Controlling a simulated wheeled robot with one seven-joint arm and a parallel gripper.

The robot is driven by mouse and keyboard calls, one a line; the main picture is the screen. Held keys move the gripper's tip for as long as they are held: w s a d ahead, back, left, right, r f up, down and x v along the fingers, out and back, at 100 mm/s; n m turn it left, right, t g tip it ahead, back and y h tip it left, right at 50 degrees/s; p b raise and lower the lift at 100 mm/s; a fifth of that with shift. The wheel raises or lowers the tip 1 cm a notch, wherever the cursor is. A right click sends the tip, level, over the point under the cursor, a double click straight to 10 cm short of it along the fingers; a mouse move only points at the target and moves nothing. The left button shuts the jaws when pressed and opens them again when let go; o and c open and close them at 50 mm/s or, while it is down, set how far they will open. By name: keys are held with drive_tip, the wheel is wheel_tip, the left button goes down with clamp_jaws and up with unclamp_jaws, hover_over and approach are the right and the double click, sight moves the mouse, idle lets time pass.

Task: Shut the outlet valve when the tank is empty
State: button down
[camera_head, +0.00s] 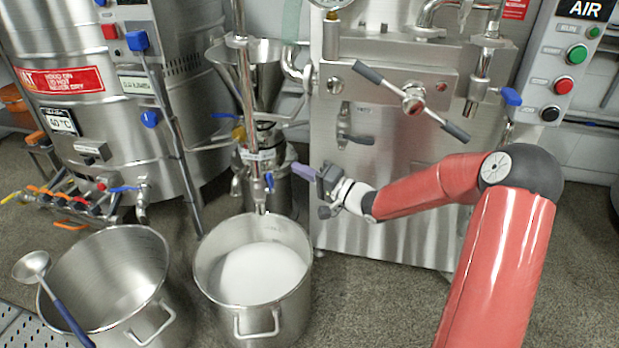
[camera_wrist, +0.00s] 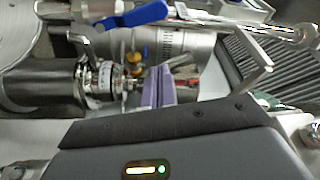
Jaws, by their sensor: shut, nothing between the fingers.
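A vertical outlet pipe with a small blue valve handle (camera_head: 268,181) comes down from the mill (camera_head: 262,150) over a steel pot (camera_head: 284,307), which holds white liquid (camera_head: 262,272). The mill's funnel-shaped hopper (camera_head: 267,72) stands above; its bottom is hidden, so I cannot tell whether it is empty. My gripper (camera_head: 300,171) is just right of the outlet pipe, pointing left, its purple fingers closed with nothing held. In the wrist view the closed fingers (camera_wrist: 165,70) point toward steel fittings, and a blue lever (camera_wrist: 132,18) lies above left, apart from them.
A large steel tank (camera_head: 90,110) with several coloured valve handles stands at left. An empty pot (camera_head: 128,244) with a ladle (camera_head: 38,268) on its rim is front left. A steel cabinet (camera_head: 390,215) stands behind my arm. A button panel (camera_head: 565,65) is at right.

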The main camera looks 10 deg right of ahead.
sight(272, 181)
drive_tip(key=shift+s+a+f+b, duration=0.1)
drive_tip(key=shift+a+f+b, duration=0.05)
drive_tip(key=shift+a, duration=0.75)
drive_tip(key=shift+s+a+f+b, duration=0.1)
drive_tip(key=shift+a+b, duration=0.1)
drive_tip(key=shift+a, duration=0.65)
drive_tip(key=shift+a+f+b, duration=0.15)
drive_tip(key=shift+a, duration=0.75)
drive_tip(key=shift+s+a+f+n+b, duration=0.1)
drive_tip(key=shift+s+n+b, duration=0.3)
drive_tip(key=shift+n, duration=0.3)
drive_tip(key=n+b, duration=0.1)
drive_tip(key=s+f+n+y+b, duration=0.1)
drive_tip(key=n, duration=0.1)
drive_tip(key=shift+s+a+y+b, duration=0.15)
drive_tip(key=shift+a+y+b, duration=0.15)
drive_tip(key=shift+b, duration=0.05)
drive_tip(key=shift+s+a+f+n+g+y+b, duration=0.15)
drive_tip(key=shift+s+a+f+n, duration=0.05)
drive_tip(key=shift+s+f+n, duration=0.35)
drive_tip(key=shift+s+a+f+n+g+y+b, duration=0.1)
drive_tip(key=shift+s+a+f+n+y+b, duration=0.1)
drive_tip(key=shift+s+f+n, duration=0.4)
drive_tip(key=shift+s+a+f+n+g+y+b, duration=0.15)
drive_tip(key=shift+s+f+n, duration=0.2)
drive_tip(key=shift+f, duration=0.35)
drive_tip(key=shift+s+f, duration=0.15)
drive_tip(key=shift+f, duration=0.1)
